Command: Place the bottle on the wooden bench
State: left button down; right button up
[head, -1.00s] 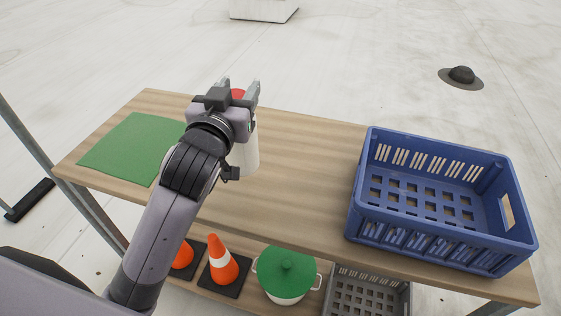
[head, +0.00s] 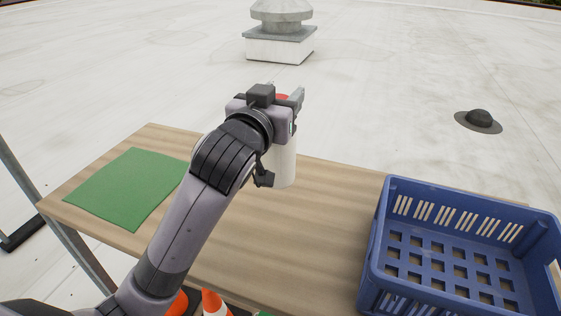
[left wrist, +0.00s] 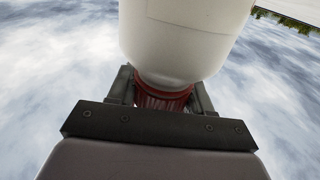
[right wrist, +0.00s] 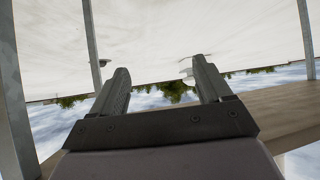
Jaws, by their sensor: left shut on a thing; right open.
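The bottle (head: 283,165) is white with a red cap and stands upright over the back part of the wooden bench (head: 310,235). My left gripper (head: 284,97) is shut on its red cap from above. The left wrist view shows the white body (left wrist: 185,35) and the red cap between the fingers (left wrist: 160,97). The arm hides part of the bottle, and I cannot tell for sure whether its base touches the bench top. My right gripper (right wrist: 160,82) is open and empty in the right wrist view, near the bench's wooden edge (right wrist: 300,115).
A blue crate (head: 375,250) stands on the bench's right end. A green mat (head: 125,188) lies on its left end. An orange cone (head: 212,302) shows below the front edge. A roof vent (head: 280,45) stands behind.

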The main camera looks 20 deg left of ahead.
aim_at(281, 153)
pick_arm(q)
notch_tip(281, 153, down, 7)
jog(key=shift+b, duration=0.5)
notch_tip(281, 153, down, 4)
jog(key=shift+f+b, duration=0.25)
jog(key=shift+b, duration=0.2)
pick_arm(e)
jog(key=shift+w+a+f, duration=0.2)
jog(key=shift+a+f, duration=0.1)
jog(key=shift+f, duration=0.2)
pick_arm(q)
jog(key=shift+f, duration=0.1)
jog(key=shift+c, duration=2.4)
grip_release()
